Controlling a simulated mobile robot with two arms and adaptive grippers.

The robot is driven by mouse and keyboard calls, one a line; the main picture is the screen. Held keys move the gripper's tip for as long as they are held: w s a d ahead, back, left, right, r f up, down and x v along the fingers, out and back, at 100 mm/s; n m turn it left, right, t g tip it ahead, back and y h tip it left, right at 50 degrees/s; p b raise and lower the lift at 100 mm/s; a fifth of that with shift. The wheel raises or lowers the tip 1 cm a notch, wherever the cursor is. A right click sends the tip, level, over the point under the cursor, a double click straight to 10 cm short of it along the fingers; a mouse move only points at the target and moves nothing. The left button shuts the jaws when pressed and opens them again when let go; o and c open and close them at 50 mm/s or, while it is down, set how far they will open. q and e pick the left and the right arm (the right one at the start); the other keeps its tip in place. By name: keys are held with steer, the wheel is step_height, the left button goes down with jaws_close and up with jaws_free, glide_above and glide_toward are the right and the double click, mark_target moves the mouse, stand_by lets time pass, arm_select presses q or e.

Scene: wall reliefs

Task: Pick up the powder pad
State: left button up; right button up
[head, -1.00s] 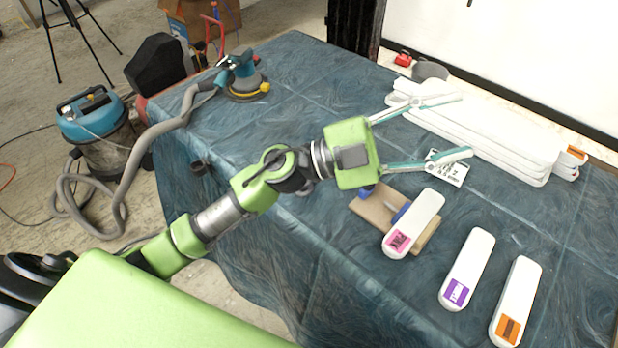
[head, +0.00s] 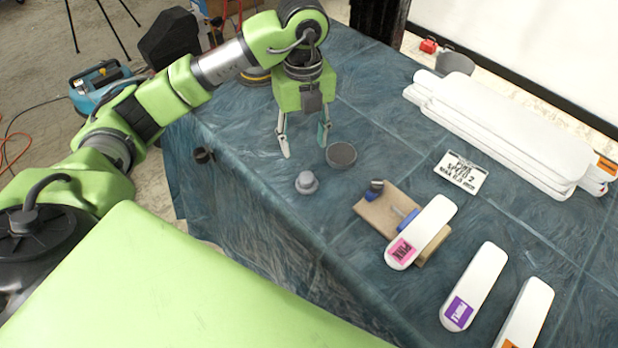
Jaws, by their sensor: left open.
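A small light-grey round piece with a raised knob, which looks like the powder pad (head: 307,182), sits on the blue-covered table near its front edge. Just behind it and to its right is a shallow dark-grey round dish (head: 341,155). My left gripper (head: 304,147) points down with its two fingers spread and nothing between them. It is behind the pad in the picture and apart from it. Its right fingertip shows close to the dish; I cannot tell the height gap. My right gripper is not in view.
A wooden board (head: 377,209) with blue parts lies right of the pad, with a pink-labelled white piece (head: 428,226) across it. A printed card (head: 461,174) and stacked white panels (head: 510,130) lie farther right.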

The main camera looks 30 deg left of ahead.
arm_select(q)
glide_above(307, 176)
steer(key=f, duration=0.7)
steer(key=shift+s+a+f+p, duration=0.15)
steer(key=shift+s+p, duration=0.2)
steer(key=shift+p, duration=0.05)
steer(key=f, duration=0.1)
steer(key=f+p, duration=0.1)
steer(key=f, duration=0.2)
steer(key=shift+w+f, duration=0.3)
steer(key=shift+f, duration=0.5)
steer(key=c, duration=1.1)
